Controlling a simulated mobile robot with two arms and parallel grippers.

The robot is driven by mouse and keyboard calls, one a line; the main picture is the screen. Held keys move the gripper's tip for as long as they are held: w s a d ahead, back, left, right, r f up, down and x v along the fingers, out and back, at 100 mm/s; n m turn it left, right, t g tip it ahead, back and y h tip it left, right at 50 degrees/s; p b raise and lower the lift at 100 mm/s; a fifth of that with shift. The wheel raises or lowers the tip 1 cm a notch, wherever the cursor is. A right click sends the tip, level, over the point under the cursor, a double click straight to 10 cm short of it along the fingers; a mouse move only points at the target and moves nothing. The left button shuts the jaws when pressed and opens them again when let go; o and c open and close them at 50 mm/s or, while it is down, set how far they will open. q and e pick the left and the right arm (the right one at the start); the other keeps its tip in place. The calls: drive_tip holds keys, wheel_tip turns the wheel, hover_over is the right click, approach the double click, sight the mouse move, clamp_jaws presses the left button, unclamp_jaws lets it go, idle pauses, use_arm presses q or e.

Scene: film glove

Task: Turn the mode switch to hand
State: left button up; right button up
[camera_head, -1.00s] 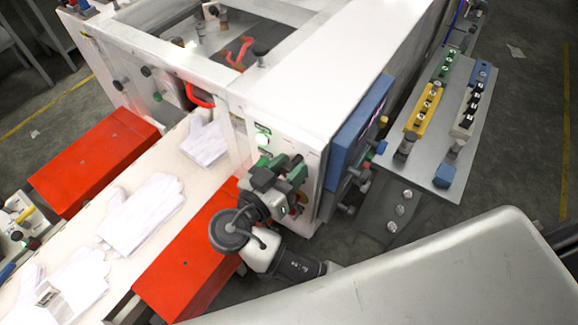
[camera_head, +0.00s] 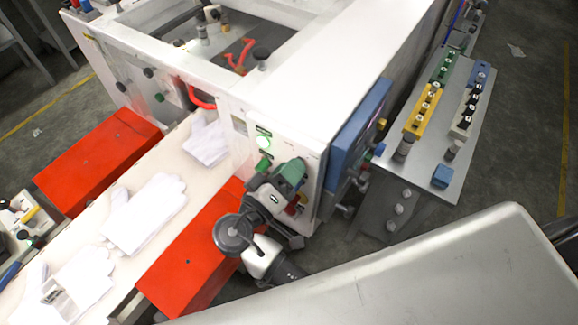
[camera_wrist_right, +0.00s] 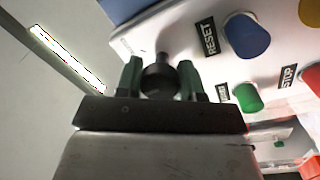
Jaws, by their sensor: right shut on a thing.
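My right gripper (camera_head: 278,174) is at the lower part of the white machine's front panel (camera_head: 262,124). In the right wrist view, its two green fingers (camera_wrist_right: 159,72) are closed around a black round knob (camera_wrist_right: 158,80), which appears to be the mode switch. The knob stands out from the white panel, with a finger on each side. I cannot read its setting, and no "hand" mark can be made out. In the head view my gripper hides the knob. My left gripper is not in view.
Beside the knob are a blue RESET button (camera_wrist_right: 246,36), a green button (camera_wrist_right: 247,97) and a red STOP button (camera_wrist_right: 312,78). White gloves (camera_head: 146,212) lie on the pale belt (camera_head: 95,212), by red covers (camera_head: 190,255). A grey side table (camera_head: 437,140) holds coloured blocks.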

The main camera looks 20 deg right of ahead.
drive_tip(key=n+p, duration=0.1)
drive_tip(key=n, duration=0.3)
drive_tip(key=shift+r+p, duration=0.15)
drive_tip(key=shift+p, duration=0.15)
drive_tip(key=shift+n+t+p, duration=0.4)
drive_tip(key=shift+n+p, duration=0.7)
drive_tip(key=shift+n, duration=1.4)
drive_tip(key=o, duration=0.9)
drive_tip(key=shift+w+f, duration=0.1)
drive_tip(key=shift+f, duration=0.1)
